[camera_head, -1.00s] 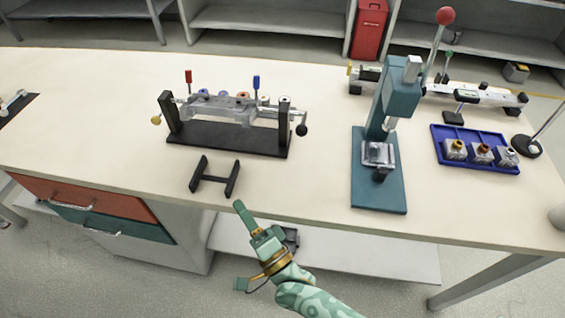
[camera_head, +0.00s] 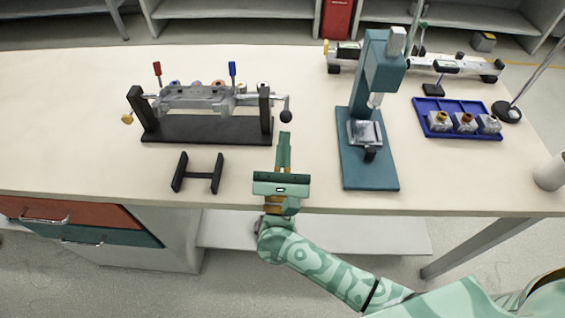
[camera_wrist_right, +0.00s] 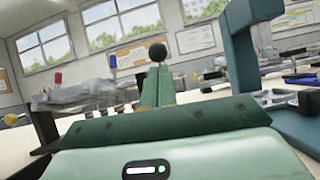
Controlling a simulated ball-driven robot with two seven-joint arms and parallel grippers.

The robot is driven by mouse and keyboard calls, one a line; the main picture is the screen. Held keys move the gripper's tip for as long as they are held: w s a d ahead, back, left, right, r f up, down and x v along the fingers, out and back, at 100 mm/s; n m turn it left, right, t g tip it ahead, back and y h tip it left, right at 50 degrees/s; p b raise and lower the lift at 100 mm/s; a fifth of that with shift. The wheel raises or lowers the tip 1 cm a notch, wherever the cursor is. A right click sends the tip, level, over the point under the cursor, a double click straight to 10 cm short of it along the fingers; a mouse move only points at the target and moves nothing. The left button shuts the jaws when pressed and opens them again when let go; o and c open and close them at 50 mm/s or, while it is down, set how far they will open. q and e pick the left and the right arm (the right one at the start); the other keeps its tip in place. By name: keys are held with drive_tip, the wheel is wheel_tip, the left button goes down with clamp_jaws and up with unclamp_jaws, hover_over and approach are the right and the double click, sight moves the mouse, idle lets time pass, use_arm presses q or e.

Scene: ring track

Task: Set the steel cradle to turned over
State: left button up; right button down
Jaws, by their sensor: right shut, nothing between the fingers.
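The steel cradle (camera_head: 195,99) is a grey metal body hung between the two black posts of a stand (camera_head: 207,130) at the left of the bench. A red-topped and a blue-topped lever stand up from it. A yellow knob is at its left end, and a crank with a black ball (camera_head: 286,116) is at its right end. My right gripper (camera_head: 284,140) is shut and empty, its fingertips just below the black ball in the head view. In the right wrist view the closed fingers point at the black ball (camera_wrist_right: 158,52); I cannot tell whether they touch. My left gripper is not in view.
A teal press (camera_head: 370,150) stands close to the right of my right gripper. A small black H-shaped rest (camera_head: 198,173) lies near the bench's front edge. A blue tray (camera_head: 460,130) with metal blocks sits at the right. A long rail fixture (camera_head: 420,63) stands behind.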

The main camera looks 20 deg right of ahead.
drive_tip(key=shift+x, duration=1.1)
drive_tip(key=shift+r+p, duration=0.15)
drive_tip(key=shift+p, duration=0.2)
